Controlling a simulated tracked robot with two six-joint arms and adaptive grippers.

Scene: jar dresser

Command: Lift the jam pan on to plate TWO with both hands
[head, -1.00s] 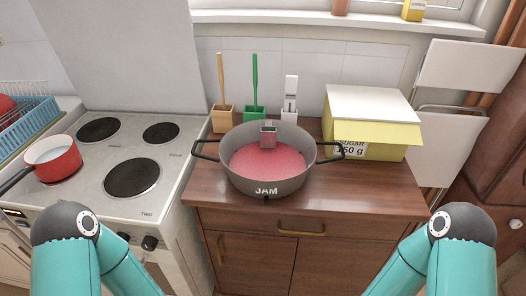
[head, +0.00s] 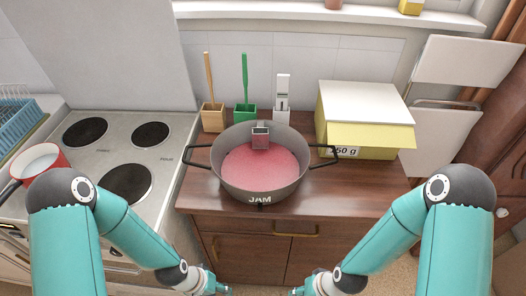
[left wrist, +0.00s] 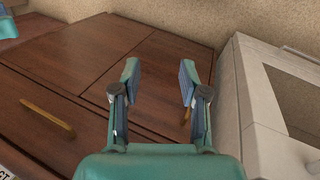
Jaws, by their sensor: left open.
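The grey jam pan (head: 262,198), marked JAM and holding red jam (head: 255,172), stands on the wooden dresser top. Its black handles (head: 197,157) (head: 325,154) stick out left and right. The hob shows dark plates at back left (head: 85,132), back right (head: 150,134) and front (head: 125,184); I cannot read which is TWO. My left gripper (left wrist: 158,74) is open and empty in front of the cupboard doors, below the pan. In the head view, both arms reach in low at the bottom edge.
A red saucepan (head: 58,163) sits at the hob's left, partly behind my left arm. A yellow sugar box (head: 365,135) stands close to the pan's right handle. Brush holders (head: 213,118) (head: 245,114) and a white holder (head: 281,117) stand behind the pan.

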